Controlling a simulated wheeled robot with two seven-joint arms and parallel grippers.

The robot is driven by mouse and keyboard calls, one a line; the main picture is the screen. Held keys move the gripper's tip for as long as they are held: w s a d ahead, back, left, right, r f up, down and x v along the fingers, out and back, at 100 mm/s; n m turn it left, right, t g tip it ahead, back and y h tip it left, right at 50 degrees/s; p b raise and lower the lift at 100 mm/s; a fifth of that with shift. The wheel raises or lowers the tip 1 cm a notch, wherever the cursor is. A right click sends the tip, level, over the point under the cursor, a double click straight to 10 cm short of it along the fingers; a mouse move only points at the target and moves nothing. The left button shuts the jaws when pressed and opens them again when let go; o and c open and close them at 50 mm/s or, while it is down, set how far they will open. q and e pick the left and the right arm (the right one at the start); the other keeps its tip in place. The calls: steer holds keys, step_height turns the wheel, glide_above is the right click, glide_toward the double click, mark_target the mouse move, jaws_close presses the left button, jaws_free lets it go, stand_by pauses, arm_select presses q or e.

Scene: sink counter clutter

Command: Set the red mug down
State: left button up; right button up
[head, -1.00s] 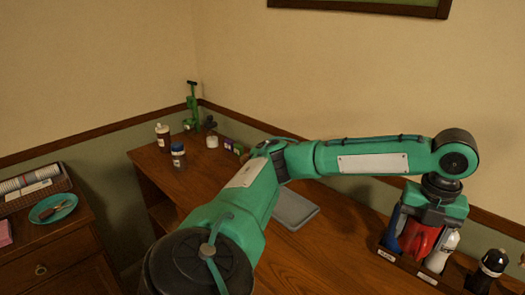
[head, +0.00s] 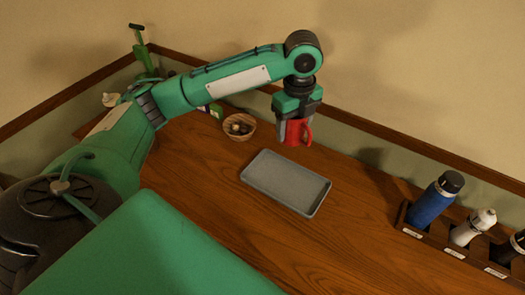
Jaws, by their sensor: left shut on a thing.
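The red mug (head: 296,132) hangs upright in my left gripper (head: 295,118), its handle pointing right. My left gripper points down and is shut on the mug. The mug is in the air above the wooden counter, just behind the far edge of the grey tray (head: 312,204) in the picture. The gripper fingers hide part of the mug's sides. The grey tray lies flat and empty. My right gripper is not in view.
A wooden rack (head: 404,216) with a blue bottle (head: 435,199), a white bottle (head: 473,227) and a dark bottle stands at the right. A small bowl (head: 247,137) with dark items sits left of the mug. Counter around the tray is clear.

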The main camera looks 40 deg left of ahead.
arm_select(q)
step_height(320, 180, down, 20)
steer(key=p, duration=0.3)
steer(key=shift+r, duration=0.15)
steer(key=o, duration=1.2)
steer(key=shift+r+b, duration=1.25)
steer(key=shift+r, duration=4.8)
steer(key=shift+f, duration=0.1)
